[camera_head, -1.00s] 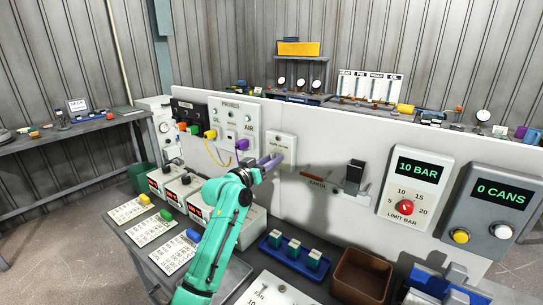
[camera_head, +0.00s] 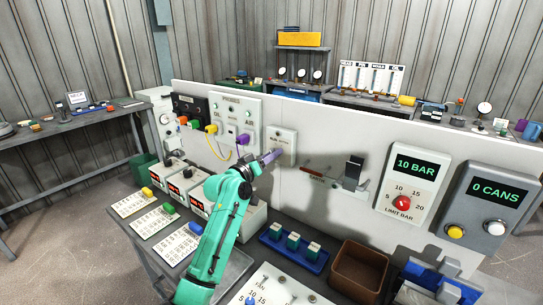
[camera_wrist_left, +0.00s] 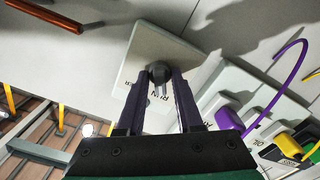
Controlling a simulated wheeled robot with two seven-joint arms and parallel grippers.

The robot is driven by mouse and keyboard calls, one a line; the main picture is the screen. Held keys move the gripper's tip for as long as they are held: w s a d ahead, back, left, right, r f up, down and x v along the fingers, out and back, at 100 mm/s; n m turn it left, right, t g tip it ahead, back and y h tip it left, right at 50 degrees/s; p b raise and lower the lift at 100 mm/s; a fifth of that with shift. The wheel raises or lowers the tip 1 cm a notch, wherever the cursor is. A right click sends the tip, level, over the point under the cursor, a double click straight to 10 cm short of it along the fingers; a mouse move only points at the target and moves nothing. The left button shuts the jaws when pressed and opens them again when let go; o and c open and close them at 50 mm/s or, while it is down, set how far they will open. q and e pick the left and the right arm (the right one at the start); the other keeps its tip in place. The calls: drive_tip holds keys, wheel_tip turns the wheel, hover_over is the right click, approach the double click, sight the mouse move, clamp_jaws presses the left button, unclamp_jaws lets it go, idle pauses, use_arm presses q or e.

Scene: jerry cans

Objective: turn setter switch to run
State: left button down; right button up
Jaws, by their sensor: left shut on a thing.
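The setter switch is a dark grey knob (camera_wrist_left: 160,76) on a square pale plate (camera_wrist_left: 138,46) in the left wrist view. The word RUN is printed on the plate near the knob. In the head view the plate (camera_head: 288,136) is on the white panel, and the gripper mostly hides the knob. My left gripper (camera_head: 273,156) reaches it from the front. It is shut on the knob, with one finger on each side in the left wrist view (camera_wrist_left: 160,78). My right gripper is in neither view.
A panel with coloured plugs and cables (camera_head: 232,122) is just left of the switch. A black lever (camera_head: 354,172) and a 10 BAR dial box (camera_head: 413,182) are to the right. A blue tray (camera_head: 268,239) and a brown bin (camera_head: 358,268) lie below.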

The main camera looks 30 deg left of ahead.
use_arm(q)
drive_tip(key=c, duration=0.6)
unclamp_jaws()
drive_tip(key=shift+s, duration=0.15)
drive_tip(key=s+a+b, duration=0.2)
drive_tip(key=s+b, duration=0.2)
drive_tip(key=s, duration=1)
drive_tip(key=shift+b, duration=0.35)
drive_tip(key=shift+s+f, duration=0.1)
drive_tip(key=shift+s, duration=0.05)
